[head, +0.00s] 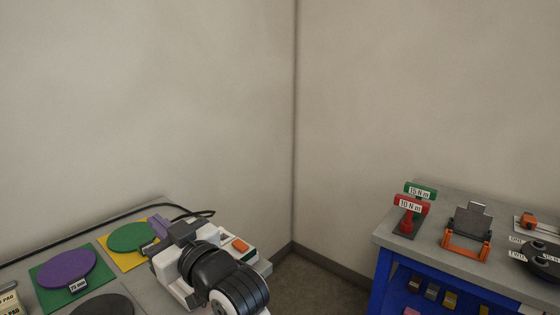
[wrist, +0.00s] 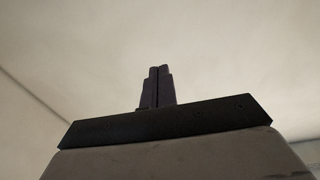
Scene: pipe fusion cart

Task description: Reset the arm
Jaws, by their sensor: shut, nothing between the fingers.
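My gripper (wrist: 158,70) shows in the wrist view with its two dark fingers together and nothing between them. Behind the fingers is a dark crossbar and a pale housing. Only a plain pale wall or ceiling surface is visible beyond the fingertips. No object is near them.
At right, a blue cart (head: 379,281) carries red and green torque tools (head: 410,205) and an orange-framed stand (head: 466,232). Floor shows between.

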